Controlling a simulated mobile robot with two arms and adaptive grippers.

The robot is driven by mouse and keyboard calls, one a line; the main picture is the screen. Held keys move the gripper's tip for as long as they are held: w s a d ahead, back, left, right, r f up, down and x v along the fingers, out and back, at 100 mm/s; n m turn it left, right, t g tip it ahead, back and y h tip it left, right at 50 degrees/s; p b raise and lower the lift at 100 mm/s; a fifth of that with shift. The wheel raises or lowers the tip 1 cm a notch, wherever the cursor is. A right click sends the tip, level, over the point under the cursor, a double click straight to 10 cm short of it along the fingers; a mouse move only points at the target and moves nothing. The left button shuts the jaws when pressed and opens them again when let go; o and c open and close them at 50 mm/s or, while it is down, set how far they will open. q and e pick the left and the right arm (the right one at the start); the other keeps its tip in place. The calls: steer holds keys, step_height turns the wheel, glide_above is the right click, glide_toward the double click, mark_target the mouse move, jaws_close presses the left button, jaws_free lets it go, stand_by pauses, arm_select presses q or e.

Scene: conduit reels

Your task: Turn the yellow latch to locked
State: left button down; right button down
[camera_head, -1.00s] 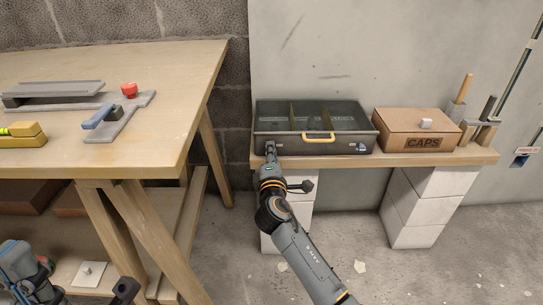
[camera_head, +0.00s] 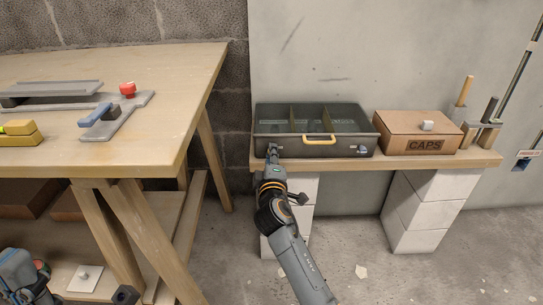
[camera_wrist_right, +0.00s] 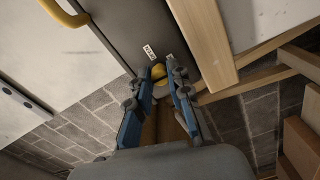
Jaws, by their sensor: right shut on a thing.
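The yellow latch (camera_wrist_right: 158,71) shows in the right wrist view as a small rounded yellow piece on the grey case front, beside small white labels. My right gripper (camera_wrist_right: 160,82) has its blue fingers on either side of the latch and is shut on it. In the head view this gripper (camera_head: 273,151) is at the left end of the front of the dark grey case (camera_head: 290,151) and hides the latch. The latch's exact angle is hard to read. Part of my left arm shows at the lower left, where the left gripper's (camera_head: 22,278) jaws are unclear.
The case has open compartments and a yellow handle (camera_head: 319,139). A cardboard CAPS box (camera_head: 415,146) stands to its right on the wooden shelf (camera_head: 485,160). A wooden workbench (camera_head: 150,150) stands at left, its legs close to my right arm.

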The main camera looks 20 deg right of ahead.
steer(key=shift+d, duration=0.1)
steer(key=c, duration=1.2)
jaws_free()
steer(key=shift+s, duration=0.1)
steer(key=v, duration=1.2)
